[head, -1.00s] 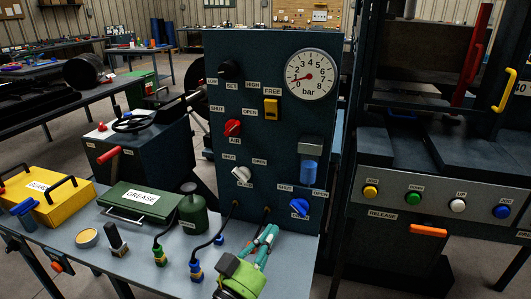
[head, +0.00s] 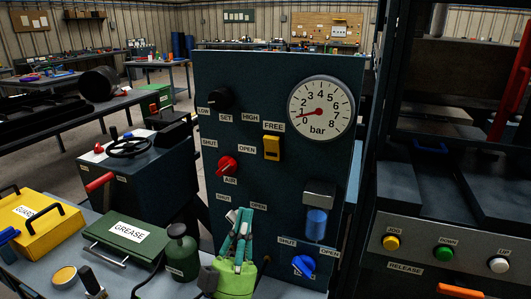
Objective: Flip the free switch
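The free switch (head: 271,148) is a yellow switch on a dark block, under the FREE label (head: 272,126) on the dark upright panel (head: 285,185). It is in plain view, left of and below the gauge. My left gripper (head: 240,213), green with teal fingers, is at the bottom middle, pointing up. Its fingers are close together, look shut and hold nothing. In the picture its tips are below and a little left of the switch, apart from it. It hides the knob under the SHUT and OPEN labels behind it. My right gripper is not in view.
The panel also carries a black knob (head: 219,99), a red AIR knob (head: 226,166), the bar gauge (head: 321,107), a blue cup (head: 316,222) and a blue knob (head: 303,265). A grease box (head: 125,239) and green can (head: 181,252) stand at lower left.

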